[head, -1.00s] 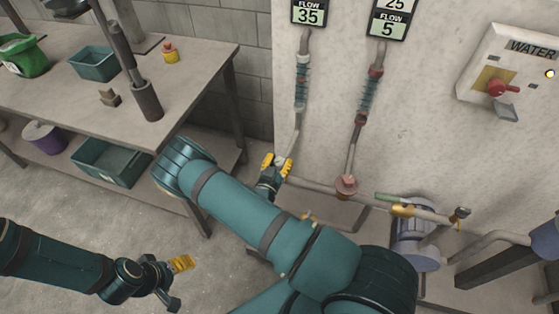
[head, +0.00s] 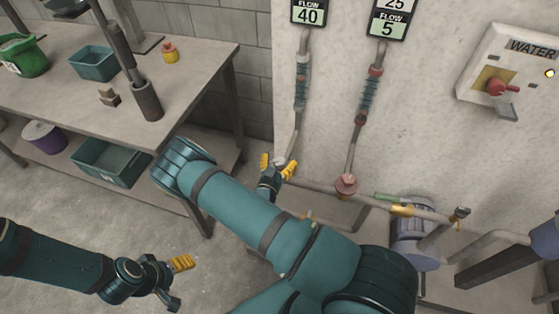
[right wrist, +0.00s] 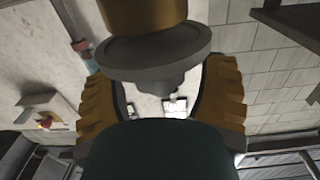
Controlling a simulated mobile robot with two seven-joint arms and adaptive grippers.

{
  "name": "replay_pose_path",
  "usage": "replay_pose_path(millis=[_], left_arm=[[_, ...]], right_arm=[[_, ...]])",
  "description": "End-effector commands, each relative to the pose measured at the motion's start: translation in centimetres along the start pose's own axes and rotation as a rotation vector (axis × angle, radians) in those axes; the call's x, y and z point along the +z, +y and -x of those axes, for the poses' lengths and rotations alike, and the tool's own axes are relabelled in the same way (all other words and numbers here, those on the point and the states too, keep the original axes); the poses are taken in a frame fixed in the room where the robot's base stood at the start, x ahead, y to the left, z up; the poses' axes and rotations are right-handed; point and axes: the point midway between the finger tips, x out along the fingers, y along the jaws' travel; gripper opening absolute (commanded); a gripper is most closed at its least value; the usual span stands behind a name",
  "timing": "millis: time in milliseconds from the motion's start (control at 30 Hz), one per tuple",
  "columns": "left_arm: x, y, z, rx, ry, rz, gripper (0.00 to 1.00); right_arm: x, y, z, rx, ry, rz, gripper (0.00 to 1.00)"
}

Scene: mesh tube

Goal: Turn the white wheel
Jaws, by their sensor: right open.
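The white wheel (head: 281,159) is at the foot of the left pipe, small and partly hidden by my right gripper (head: 278,167). In the right wrist view, a round greyish wheel (right wrist: 150,58) under a brass-coloured part lies just ahead of and between the yellow-padded fingers. My right gripper (right wrist: 162,100) is open, its fingers apart on either side of the wheel; I cannot tell whether they touch it. The display (head: 309,15) above this pipe reads FLOW 40. My left gripper (head: 183,283) is open and empty, low at the left, far from the wheel.
A red wheel (head: 346,184) sits at the foot of the right pipe, whose display (head: 390,25) reads FLOW 5. A WATER panel (head: 507,75) with a red switch is at the right. A workbench (head: 205,75) with bins stands at the left.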

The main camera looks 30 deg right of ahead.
Motion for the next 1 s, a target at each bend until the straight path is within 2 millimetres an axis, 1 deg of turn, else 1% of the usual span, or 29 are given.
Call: replay_pose_path(millis=[167,400,600,700,800,1000], left_arm=[[0.0,0.0,0.0,0.000,0.000,0.000,0.72],[0.0,0.0,0.0,0.000,0.000,0.000,0.72],[0.0,0.0,0.0,0.000,0.000,0.000,0.72],[0.0,0.0,0.0,0.000,0.000,0.000,0.72],[0.0,0.0,0.0,0.000,0.000,0.000,0.72],[0.0,0.0,0.0,0.000,0.000,0.000,0.72]], right_arm=[[0.0,-0.1,1.9,-0.002,-0.002,0.001,0.72],[0.0,-0.1,6.8,-0.004,-0.002,0.000,0.72],[0.0,-0.1,10.2,-0.003,-0.002,0.000,0.72],[0.0,0.0,11.2,-0.001,-0.001,0.001,0.72],[0.0,0.0,11.7,-0.001,0.000,0.001,0.72],[0.0,0.0,11.9,0.000,0.001,0.001,0.72]])
